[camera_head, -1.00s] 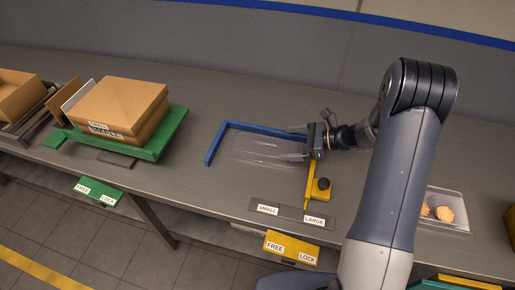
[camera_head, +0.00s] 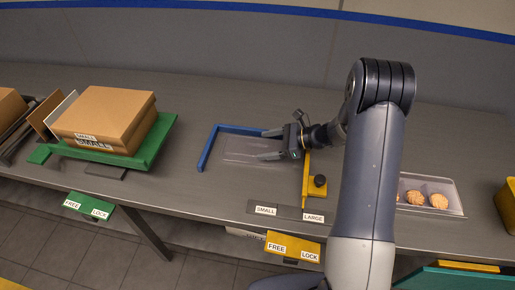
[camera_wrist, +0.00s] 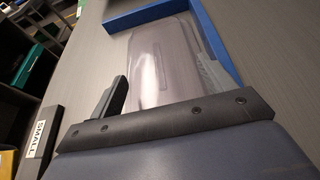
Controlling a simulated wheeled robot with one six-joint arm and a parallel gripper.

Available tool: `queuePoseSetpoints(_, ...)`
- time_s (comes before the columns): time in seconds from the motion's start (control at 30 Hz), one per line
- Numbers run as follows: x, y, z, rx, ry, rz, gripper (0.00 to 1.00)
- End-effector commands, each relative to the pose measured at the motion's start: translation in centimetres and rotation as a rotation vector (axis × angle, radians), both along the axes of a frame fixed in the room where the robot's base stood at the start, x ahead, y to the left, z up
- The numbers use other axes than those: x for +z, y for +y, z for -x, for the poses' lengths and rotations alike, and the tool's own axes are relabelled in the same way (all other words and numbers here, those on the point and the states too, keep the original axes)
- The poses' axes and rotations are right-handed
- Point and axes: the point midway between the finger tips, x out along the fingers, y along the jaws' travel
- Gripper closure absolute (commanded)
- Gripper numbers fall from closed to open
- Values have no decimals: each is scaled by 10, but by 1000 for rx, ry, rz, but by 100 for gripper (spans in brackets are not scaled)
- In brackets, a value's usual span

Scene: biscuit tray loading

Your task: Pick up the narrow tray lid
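The clear, narrow tray lid (camera_head: 240,150) lies flat on the worktop inside the blue corner guide (camera_head: 205,150). It also shows in the wrist view (camera_wrist: 160,50), long side running away from me. My gripper (camera_head: 270,145) is at the right end of the lid, with its two fingers apart and pointing left. In the wrist view my gripper (camera_wrist: 165,85) has one dark finger left of the lid and the other at its right side. Nothing is visibly clamped. Whether the fingers touch the lid's edges is unclear.
A clear tray (camera_head: 456,202) of biscuits lies farther right. A SMALL/LARGE strip (camera_head: 290,212) lies in front.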

Motion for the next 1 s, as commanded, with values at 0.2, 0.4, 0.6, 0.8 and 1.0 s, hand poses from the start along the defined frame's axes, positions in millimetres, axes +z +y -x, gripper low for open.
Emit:
queuePoseSetpoints(0.2, -1, 0, 0, 1, 2, 2, 45)
queuePoseSetpoints(0.4, -2, 0, 1, 0, 3, 4, 51)
queuePoseSetpoints(0.6, 4, 0, 0, -1, 3, 5, 51)
queuePoseSetpoints(0.8, 36, 0, 0, -1, -3, 4, 52)
queuePoseSetpoints(1.0, 73, 0, 0, 1, -4, 3, 52)
